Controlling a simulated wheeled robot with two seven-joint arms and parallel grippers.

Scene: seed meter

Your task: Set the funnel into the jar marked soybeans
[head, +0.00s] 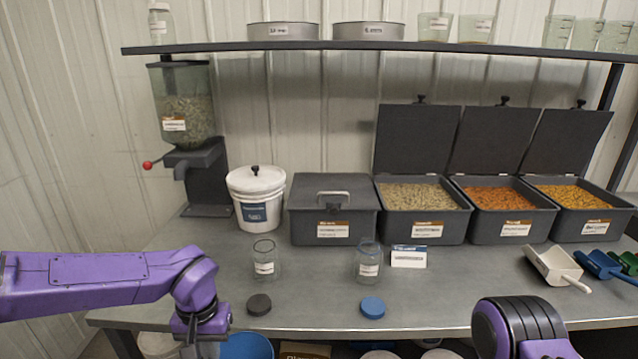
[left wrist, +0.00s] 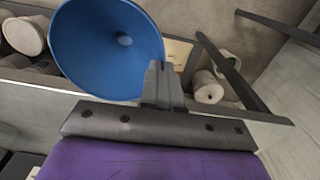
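A blue funnel (head: 245,346) hangs at the table's front edge, just right of my left gripper (head: 205,345). The left gripper's fingers (left wrist: 161,80) look closed together at the funnel's rim. Two clear glass jars stand open on the table: a left jar (head: 265,261) and a right jar (head: 368,264). Both have white labels too small to read, so I cannot tell which says soybeans. My right arm shows at lower right, but its gripper is out of view.
A dark lid (head: 259,305) and a blue lid (head: 372,307) lie before the jars. A card (head: 408,257) stands beside the right jar. Behind are a white bucket (head: 258,205), a closed grey bin (head: 332,222) and open seed bins (head: 425,228). A scoop (head: 556,266) lies right.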

